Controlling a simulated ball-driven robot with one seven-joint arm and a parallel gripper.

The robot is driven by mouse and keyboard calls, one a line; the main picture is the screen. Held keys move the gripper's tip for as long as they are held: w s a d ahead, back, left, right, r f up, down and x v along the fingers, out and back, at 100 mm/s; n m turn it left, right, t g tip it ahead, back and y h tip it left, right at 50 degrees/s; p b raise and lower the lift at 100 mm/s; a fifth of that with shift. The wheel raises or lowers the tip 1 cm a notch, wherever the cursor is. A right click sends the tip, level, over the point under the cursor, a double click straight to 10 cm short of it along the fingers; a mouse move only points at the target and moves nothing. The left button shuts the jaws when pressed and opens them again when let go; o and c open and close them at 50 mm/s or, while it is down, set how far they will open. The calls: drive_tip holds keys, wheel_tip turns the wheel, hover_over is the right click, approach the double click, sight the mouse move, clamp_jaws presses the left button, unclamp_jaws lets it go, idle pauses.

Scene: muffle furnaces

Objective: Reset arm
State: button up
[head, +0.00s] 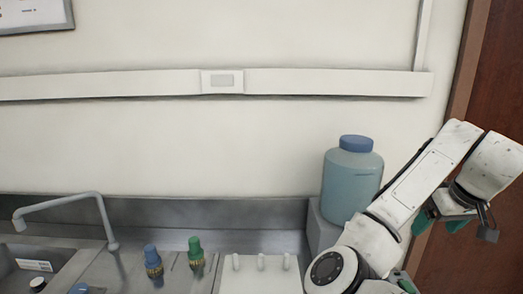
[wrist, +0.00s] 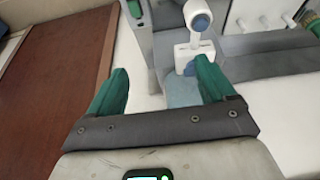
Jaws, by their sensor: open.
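My gripper (wrist: 160,88) shows in the wrist view with its two green fingers spread wide apart. It is open and nothing is between the fingers. In the head view my arm rises from the lower right and bends over at the right edge. There the gripper (head: 455,222) hangs in front of the brown door, partly hidden behind my own arm.
A grey faucet (head: 75,205), blue valve (head: 152,262) and green valve (head: 195,254) are at the left. A brown door (head: 480,110) is at the right.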

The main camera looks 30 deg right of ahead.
drive_tip(key=s+a+f+n+h+b, duration=0.1)
drive_tip(key=a+f, duration=0.4)
drive_tip(key=f, duration=0.3)
drive_tip(key=a+f+n+g+b, duration=0.1)
drive_tip(key=a+f+b, duration=0.1)
drive_tip(key=a+f, duration=0.45)
drive_tip(key=s+a+f+n+h+b, duration=0.1)
drive_tip(key=a+f+n, duration=0.15)
drive_tip(key=f, duration=0.65)
drive_tip(key=s+a+f+g+y, duration=0.1)
drive_tip(key=s+a+f+y, duration=0.1)
drive_tip(key=s+a+f, duration=0.4)
drive_tip(key=s+a+f+g+y+b, duration=0.1)
drive_tip(key=s+a+f, duration=0.4)
drive_tip(key=a, duration=0.7)
wheel_tip(320, 180, down, 2)
drive_tip(key=shift+s+a+f+n+y, duration=0.25)
drive_tip(key=shift+s+a+n+y, duration=0.15)
drive_tip(key=shift+n+y, duration=0.1)
